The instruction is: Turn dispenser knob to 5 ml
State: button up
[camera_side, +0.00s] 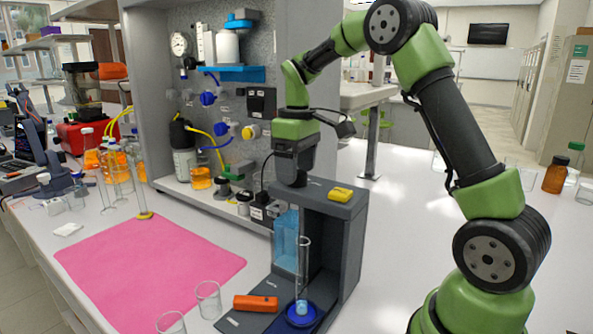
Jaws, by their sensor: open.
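The dispenser (345,225) is a dark grey open-fronted stand on the white bench, with a blue bottle (286,240) inside. A clear glass cylinder (303,262) stands upright at its front on a round blue base (318,318). My gripper (291,181) points down at the left part of the dispenser's top and is open.
Glass beakers (208,300) stand nearby. A pink mat (150,262) is mostly bare. A grey rig panel (150,100) rises behind.

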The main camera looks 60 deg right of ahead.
jog(key=shift+f, duration=0.5)
jog(key=shift+c, duration=0.2)
jog(key=c, duration=0.9)
jog(key=shift+m, duration=0.3)
jog(key=m, duration=0.4)
jog(key=shift+m, duration=2.5)
